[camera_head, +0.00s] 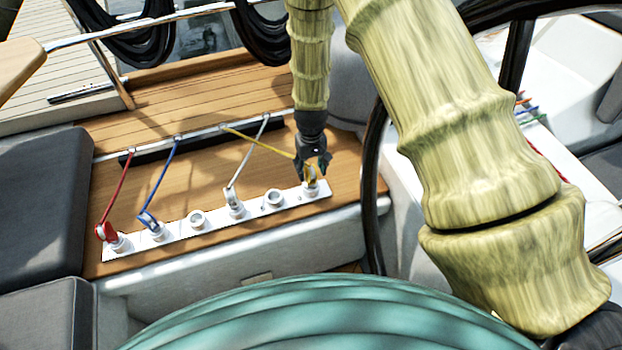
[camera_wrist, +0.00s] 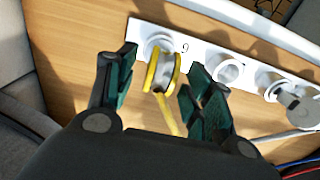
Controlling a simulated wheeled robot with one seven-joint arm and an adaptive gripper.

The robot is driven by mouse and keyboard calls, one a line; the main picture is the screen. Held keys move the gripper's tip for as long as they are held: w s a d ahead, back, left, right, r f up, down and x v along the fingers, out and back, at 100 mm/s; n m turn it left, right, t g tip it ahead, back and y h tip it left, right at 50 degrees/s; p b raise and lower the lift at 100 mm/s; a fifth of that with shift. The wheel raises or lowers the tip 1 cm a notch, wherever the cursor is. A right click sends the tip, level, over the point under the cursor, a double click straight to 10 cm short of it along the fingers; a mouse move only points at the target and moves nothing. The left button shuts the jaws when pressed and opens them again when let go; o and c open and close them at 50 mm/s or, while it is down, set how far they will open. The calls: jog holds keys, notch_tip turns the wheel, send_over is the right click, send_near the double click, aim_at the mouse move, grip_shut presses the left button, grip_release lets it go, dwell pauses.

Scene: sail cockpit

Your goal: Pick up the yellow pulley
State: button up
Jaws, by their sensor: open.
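The yellow pulley (camera_head: 311,175) stands at the right end of a white strip (camera_head: 178,234) on the wooden bench. A yellow rope (camera_head: 258,143) runs from it to the rail. In the wrist view the yellow pulley (camera_wrist: 163,72) has yellow side plates and a pale wheel, and stands in front of a round white socket. My gripper (camera_head: 315,168) is right at the pulley, pointing down. In the wrist view my gripper (camera_wrist: 157,85) is open, with one dark green finger pad on each side of the pulley. Gaps show between the pads and the pulley.
A red pulley (camera_head: 104,232), a blue pulley (camera_head: 148,219) and a white pulley (camera_head: 234,203) stand on the same strip, each with a rope to the rail. Between them are empty sockets (camera_head: 274,197). A dark steering wheel rim (camera_head: 371,165) stands right of my gripper.

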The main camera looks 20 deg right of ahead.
aim_at(310, 184)
jog(key=shift+s+f+p, duration=0.1)
jog(key=shift+f+p, duration=0.3)
jog(key=shift+f, duration=1.2)
grip_shut()
